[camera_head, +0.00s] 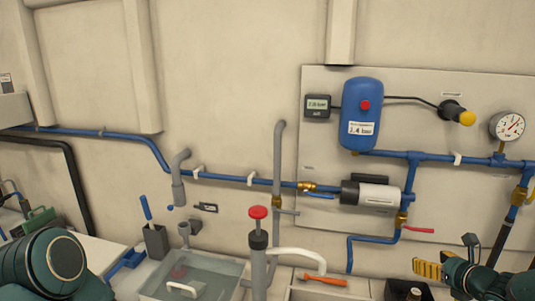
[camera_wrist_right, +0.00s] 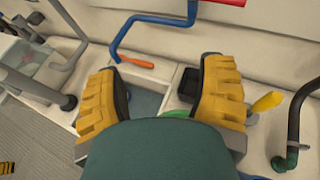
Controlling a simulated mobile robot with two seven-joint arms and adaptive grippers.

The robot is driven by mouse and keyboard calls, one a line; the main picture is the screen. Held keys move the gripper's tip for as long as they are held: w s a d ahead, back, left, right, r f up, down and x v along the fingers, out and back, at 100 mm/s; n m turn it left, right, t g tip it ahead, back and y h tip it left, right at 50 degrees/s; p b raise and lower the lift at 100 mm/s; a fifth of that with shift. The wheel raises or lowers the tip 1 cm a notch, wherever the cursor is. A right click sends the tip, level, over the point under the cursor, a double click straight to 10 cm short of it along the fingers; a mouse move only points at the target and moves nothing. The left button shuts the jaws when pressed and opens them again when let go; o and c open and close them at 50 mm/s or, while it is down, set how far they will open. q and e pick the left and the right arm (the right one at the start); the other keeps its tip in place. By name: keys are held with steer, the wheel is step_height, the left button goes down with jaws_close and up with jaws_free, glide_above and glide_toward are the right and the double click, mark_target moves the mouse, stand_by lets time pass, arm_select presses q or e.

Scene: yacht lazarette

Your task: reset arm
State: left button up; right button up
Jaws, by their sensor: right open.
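My right gripper (camera_head: 432,271) shows at the lower right of the head view, with a yellow ribbed finger beside a dark teal body. In the right wrist view both yellow fingers of my right gripper (camera_wrist_right: 163,88) are spread wide apart. Nothing is held between them. They are above the bench, with an orange-handled tool (camera_wrist_right: 133,62) and a dark open box (camera_wrist_right: 188,82) beyond and below. A dark teal link of my left arm fills the lower left of the head view. My left gripper is not seen.
A water-filled basin (camera_head: 152,291) and a red-topped hand pump (camera_head: 258,240) stand at the front. A wall panel carries a blue tank (camera_head: 361,113), a pump (camera_head: 370,193), a gauge (camera_head: 508,126) and blue pipes.

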steer(key=s+a+f+n+g+y+b, duration=0.3)
steer(key=a+f+n+g, duration=0.45)
steer(key=a+f, duration=0.75)
arm_select(q)
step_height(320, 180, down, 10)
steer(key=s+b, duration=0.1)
steer(key=b, duration=0.6)
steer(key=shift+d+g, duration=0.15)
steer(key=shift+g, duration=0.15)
arm_select(e)
steer(key=s+a+f+n+g, duration=0.2)
steer(key=s+a+f+n, duration=0.6)
steer(key=a+f+n, duration=0.2)
steer(key=s+a+f+n+g+h, duration=0.1)
steer(key=s+a+f+n+g, duration=0.1)
steer(key=s+a+f+n, duration=0.6)
step_height(320, 180, down, 5)
steer(key=a+n, duration=0.2)
steer(key=n, duration=0.5)
steer(key=shift+a+r, duration=0.15)
steer(key=shift+a, duration=0.2)
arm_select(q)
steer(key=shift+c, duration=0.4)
arm_select(e)
steer(key=shift+c, duration=0.3)
